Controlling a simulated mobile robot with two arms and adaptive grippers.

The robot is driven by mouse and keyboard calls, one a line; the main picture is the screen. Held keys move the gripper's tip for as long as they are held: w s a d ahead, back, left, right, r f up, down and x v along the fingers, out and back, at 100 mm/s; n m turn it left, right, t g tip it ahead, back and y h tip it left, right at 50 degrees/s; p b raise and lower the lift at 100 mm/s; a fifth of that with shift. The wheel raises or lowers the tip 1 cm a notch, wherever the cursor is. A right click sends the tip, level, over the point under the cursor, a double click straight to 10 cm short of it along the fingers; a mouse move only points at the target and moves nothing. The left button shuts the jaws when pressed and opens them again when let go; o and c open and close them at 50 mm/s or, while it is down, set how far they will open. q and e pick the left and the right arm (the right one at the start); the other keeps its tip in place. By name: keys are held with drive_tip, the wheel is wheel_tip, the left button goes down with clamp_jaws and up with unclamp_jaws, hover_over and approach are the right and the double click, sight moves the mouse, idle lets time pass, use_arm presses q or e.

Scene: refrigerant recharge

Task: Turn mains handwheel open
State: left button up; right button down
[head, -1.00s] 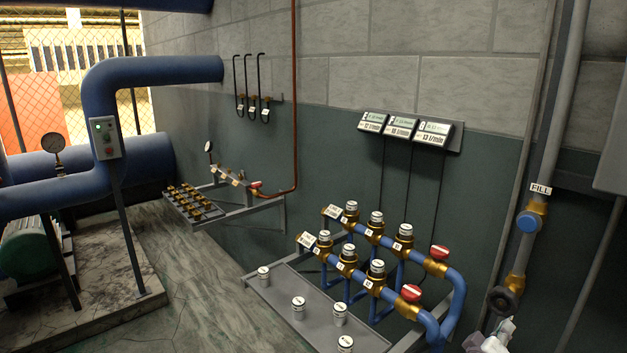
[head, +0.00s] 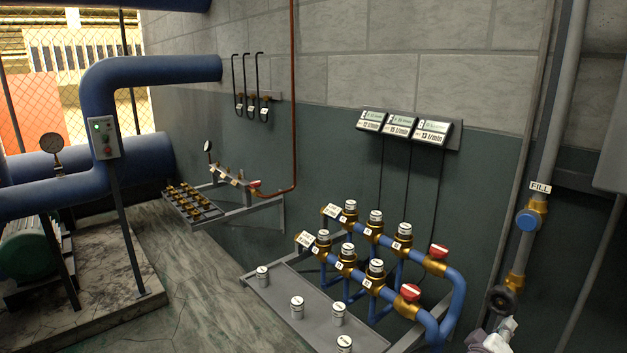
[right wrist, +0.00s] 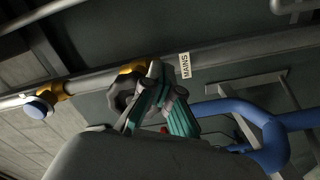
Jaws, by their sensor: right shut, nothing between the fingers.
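The mains handwheel is a dark grey knobbed wheel (head: 500,299) on the vertical pipe at the right of the head view. It also shows in the right wrist view (right wrist: 121,93), next to the MAINS label (right wrist: 185,65). My right gripper (head: 509,327) is just below the wheel at the bottom edge of the head view. In the right wrist view its teal fingers (right wrist: 166,82) are beside the wheel, partly overlapping its edge. They are shut with nothing held; I cannot tell whether they touch the wheel. My left gripper is not in view.
A blue FILL handwheel (head: 528,220) is higher on the same pipe. To the left are blue manifold pipes with red-capped valves (head: 410,293) and a grey shelf (head: 272,297) with loose caps. Flow displays (head: 402,126) hang on the wall. Open floor lies left of the shelf.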

drive_tip(key=shift+r, duration=0.3)
drive_tip(key=shift+s+d+r, duration=0.25)
drive_tip(key=shift+s+r, duration=0.15)
drive_tip(key=shift+r, duration=0.25)
drive_tip(key=shift+s+d+r+p, duration=0.1)
drive_tip(key=shift+s+r+p, duration=0.1)
drive_tip(key=shift+r, duration=0.15)
drive_tip(key=shift+s+d+r+p, duration=0.1)
drive_tip(key=shift+r+p, duration=0.05)
drive_tip(key=shift+r, duration=0.2)
drive_tip(key=shift+r, duration=0.35)
drive_tip(key=shift+s+d+f, duration=0.1)
drive_tip(key=shift+s, duration=0.15)
drive_tip(key=v, duration=0.6)
drive_tip(key=shift+s+d+f, duration=0.1)
drive_tip(key=shift+d, duration=0.05)
